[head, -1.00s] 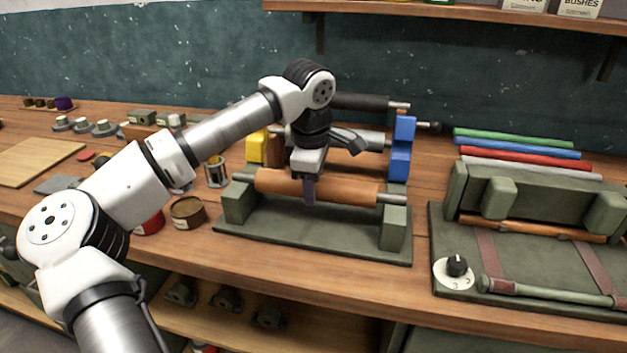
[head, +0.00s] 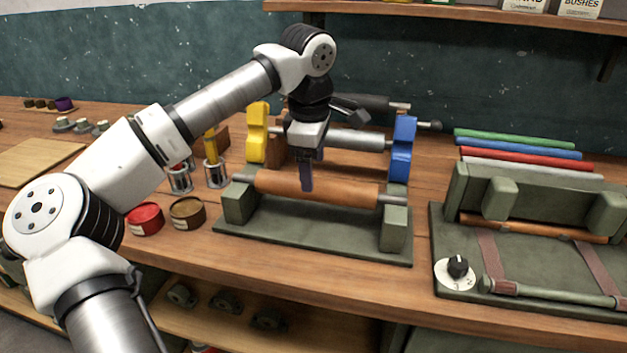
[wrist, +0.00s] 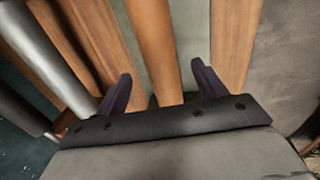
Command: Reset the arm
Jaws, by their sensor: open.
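My gripper (head: 308,174) is open and empty, pointing down over the bench. In the head view its fingers are in front of the orange-brown roller (head: 345,190), which rests across a green stand (head: 310,235). In the wrist view my gripper (wrist: 160,85) shows two dark purple fingers spread apart, with the orange-brown roller (wrist: 152,40) between and beyond them. The head view does not clearly show the height of the fingertips above the roller.
Behind stand a yellow bracket (head: 257,135), a blue bracket (head: 402,150) and a steel roller (head: 355,140). Red (head: 146,218) and brown (head: 187,212) tins lie left. A green press with a dial (head: 457,268) stands right. A shelf (head: 450,14) hangs above.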

